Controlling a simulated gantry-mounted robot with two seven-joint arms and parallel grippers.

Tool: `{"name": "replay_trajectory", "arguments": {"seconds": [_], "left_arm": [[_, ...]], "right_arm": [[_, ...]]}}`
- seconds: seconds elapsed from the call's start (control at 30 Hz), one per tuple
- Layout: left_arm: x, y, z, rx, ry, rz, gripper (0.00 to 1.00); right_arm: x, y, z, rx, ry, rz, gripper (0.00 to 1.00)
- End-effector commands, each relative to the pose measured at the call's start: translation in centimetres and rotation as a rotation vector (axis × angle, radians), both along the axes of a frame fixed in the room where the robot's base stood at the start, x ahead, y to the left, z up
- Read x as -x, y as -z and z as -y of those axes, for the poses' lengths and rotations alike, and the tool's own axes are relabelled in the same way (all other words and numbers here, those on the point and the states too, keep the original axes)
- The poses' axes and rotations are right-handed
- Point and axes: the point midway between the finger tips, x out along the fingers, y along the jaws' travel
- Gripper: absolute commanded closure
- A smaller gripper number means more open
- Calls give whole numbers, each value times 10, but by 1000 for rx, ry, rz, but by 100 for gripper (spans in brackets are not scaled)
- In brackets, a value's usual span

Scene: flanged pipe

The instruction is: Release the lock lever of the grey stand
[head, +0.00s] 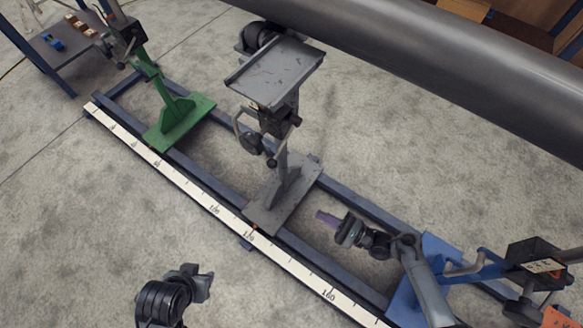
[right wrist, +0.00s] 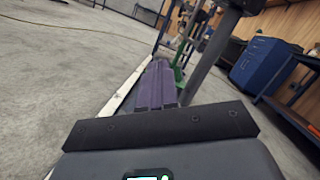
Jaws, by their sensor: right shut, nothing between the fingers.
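The grey stand (head: 286,182) stands on the rail in the middle of the head view, with a flat grey tray (head: 275,72) on top. A dark clamp block and small dark knobs (head: 272,162) sit on its column; I cannot tell surely which part is the lock lever. My right gripper (head: 322,217) has purple fingers, shut and empty, low and to the right of the stand's base, apart from it. In the right wrist view its fingers (right wrist: 154,84) point along the rail, with a grey post (right wrist: 211,55) just to their right. My left gripper (head: 208,278) is at the bottom left, its fingers unclear.
A green stand (head: 180,120) is farther left on the rail and a blue stand (head: 428,262) is at right. A white scale (head: 190,187) runs along the rail's front. A large grey pipe (head: 420,65) spans the upper right. The floor in front is clear.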

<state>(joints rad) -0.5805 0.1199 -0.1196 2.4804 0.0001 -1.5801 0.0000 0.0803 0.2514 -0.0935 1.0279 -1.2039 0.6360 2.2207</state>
Motion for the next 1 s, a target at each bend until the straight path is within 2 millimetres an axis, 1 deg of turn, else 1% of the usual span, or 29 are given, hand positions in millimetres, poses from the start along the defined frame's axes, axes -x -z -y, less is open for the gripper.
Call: {"name": "replay_trajectory", "arguments": {"seconds": [0.03,0.1,0.2,0.3,0.43,0.77,0.87,1.0], "left_arm": [[0,-6,0,0,0,0,63],[0,-8,0,0,0,0,63],[0,-11,0,0,0,0,63],[0,-12,0,0,0,0,63],[0,-12,0,0,0,1,63],[0,-12,0,0,1,0,63],[0,-10,0,0,1,0,63],[0,-5,0,0,1,0,63]], "right_arm": [[-18,-15,5,8,7,23,100],[-35,-31,8,15,10,56,100],[-53,-51,10,20,11,97,100],[-62,-62,11,22,12,119,100],[-67,-67,11,23,12,131,100],[-67,-67,10,23,12,132,100],[-68,-67,7,23,11,132,100],[-74,-69,-4,21,11,134,100]]}}
